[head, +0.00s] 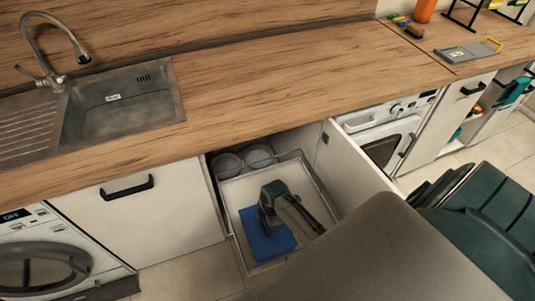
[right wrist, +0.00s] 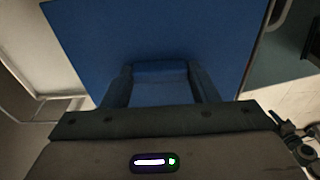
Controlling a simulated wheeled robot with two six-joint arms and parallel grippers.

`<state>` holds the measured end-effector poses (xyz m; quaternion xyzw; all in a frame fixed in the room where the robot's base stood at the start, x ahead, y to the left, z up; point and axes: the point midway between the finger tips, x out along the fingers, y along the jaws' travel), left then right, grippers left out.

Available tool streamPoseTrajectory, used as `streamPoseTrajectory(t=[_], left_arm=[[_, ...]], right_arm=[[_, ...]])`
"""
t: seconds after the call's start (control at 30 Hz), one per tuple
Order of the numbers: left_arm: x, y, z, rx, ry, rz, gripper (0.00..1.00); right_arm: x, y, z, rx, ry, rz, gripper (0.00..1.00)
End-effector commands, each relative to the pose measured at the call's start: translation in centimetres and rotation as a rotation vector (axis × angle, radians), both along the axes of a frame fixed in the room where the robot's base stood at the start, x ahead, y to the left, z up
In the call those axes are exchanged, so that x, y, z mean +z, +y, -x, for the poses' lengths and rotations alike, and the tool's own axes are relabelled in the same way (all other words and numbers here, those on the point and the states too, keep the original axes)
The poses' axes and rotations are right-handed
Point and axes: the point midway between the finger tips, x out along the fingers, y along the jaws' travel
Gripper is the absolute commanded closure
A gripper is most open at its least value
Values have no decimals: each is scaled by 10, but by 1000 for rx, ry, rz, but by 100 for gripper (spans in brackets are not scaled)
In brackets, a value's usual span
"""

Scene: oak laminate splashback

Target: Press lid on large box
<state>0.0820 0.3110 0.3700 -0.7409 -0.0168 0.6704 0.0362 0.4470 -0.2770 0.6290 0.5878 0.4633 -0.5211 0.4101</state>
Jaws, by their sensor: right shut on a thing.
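A blue rectangular object (head: 265,238) with a flat face is inside the open drawer (head: 241,194) in the head view. Whether it is the large box or its lid, I cannot tell. My right gripper (head: 267,217) reaches down into the drawer and is shut on the blue object. In the right wrist view the blue face (right wrist: 160,30) fills the middle, with the two fingers (right wrist: 160,78) against it. Part of the blue object is hidden behind the gripper. No separate lid shows. My left gripper is not in view.
Grey bowls or plates (head: 243,158) sit at the back of the drawer, under the counter edge. The wooden counter (head: 270,75) above is clear beside the sink (head: 120,105). Dark green slatted chairs (head: 480,210) stand at right. A washing machine (head: 40,255) is at lower left.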

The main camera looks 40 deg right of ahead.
Motion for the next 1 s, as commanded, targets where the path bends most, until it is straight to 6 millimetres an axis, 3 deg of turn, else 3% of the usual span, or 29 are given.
streamPoseTrajectory(t=[0.97, 1.0], left_arm=[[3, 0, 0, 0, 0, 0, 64], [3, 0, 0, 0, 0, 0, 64]], right_arm=[[-4, 0, 0, 0, 0, 0, 68], [-4, 0, 0, 0, 0, 0, 39]])
